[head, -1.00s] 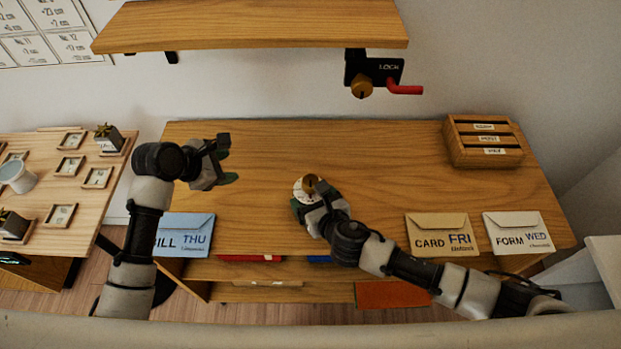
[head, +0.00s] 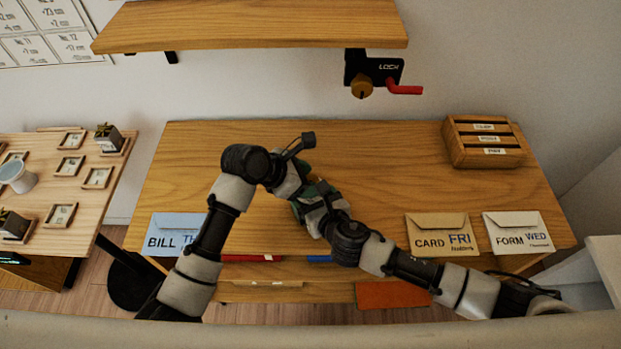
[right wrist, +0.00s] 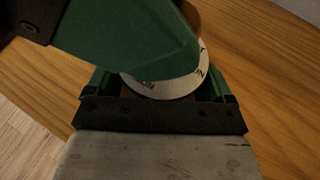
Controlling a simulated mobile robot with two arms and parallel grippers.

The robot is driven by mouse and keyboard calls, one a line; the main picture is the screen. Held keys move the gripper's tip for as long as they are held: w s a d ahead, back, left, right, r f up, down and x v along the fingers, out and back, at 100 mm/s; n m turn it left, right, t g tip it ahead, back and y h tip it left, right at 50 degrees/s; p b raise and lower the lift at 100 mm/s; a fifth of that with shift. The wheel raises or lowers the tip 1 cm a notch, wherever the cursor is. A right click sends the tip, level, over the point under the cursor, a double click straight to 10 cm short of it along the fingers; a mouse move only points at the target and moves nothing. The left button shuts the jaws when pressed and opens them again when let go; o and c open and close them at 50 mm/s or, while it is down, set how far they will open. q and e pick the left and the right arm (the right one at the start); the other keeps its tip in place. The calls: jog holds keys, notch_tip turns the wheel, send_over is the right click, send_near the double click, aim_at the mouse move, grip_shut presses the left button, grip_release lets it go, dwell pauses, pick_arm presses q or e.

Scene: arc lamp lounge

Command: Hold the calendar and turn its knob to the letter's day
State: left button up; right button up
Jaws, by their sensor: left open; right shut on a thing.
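The calendar is a round white disc with letters on its rim (right wrist: 165,88); in the head view my grippers hide it. My right gripper (head: 305,208) is shut on it above the wooden desk. My left gripper (head: 303,157) is open, over the calendar, close to the right gripper; whether it touches the knob is hidden. A green finger covers most of the disc in the right wrist view. Three letters lie along the front edge: a blue BILL letter (head: 165,222), its day partly behind my left arm, a tan CARD FRI letter (head: 441,226), and a white FORM WED letter (head: 516,226).
A wooden box with labelled slots (head: 485,142) stands at the desk's back right. A shelf (head: 250,25) hangs above, with a LOCK bracket and red lever (head: 404,89). A side table (head: 100,150) with small frames stands left. The desk's back middle is clear.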

pick_arm(q)
jog(key=shift+w+d+f, duration=0.2)
jog(key=shift+d+f, duration=0.3)
jog(key=c, duration=0.6)
jog(key=shift+c, duration=0.2)
jog(key=shift+m, duration=0.3)
